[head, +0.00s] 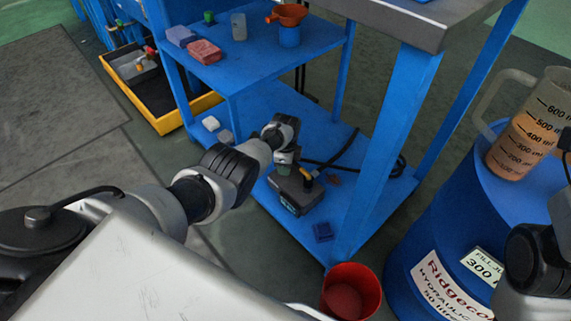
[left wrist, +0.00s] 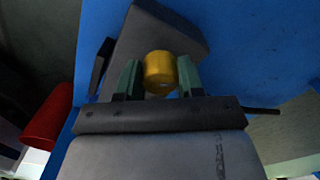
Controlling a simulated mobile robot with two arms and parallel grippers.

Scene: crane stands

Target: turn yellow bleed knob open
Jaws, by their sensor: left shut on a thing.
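The yellow bleed knob (left wrist: 160,72) sits between the two green fingers of my left gripper (left wrist: 160,80) in the left wrist view. The gripper is shut on it. The knob belongs to a dark grey box-shaped unit (left wrist: 160,33), which stands on the blue lower shelf. In the head view the unit (head: 297,193) shows below my left gripper (head: 287,163), with a small yellow part (head: 308,181) at its top. The fingers are small and partly hidden there. Part of my right arm shows at the right edge, but its gripper cannot be made out.
A blue cart's upper shelf (head: 265,50) and legs surround the unit. A black hose (head: 345,150) lies behind it. A red bucket (head: 366,275) stands in front. A blue drum (head: 415,230) bears a measuring jug (head: 530,125) at right. A yellow-rimmed tray (head: 177,122) lies left.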

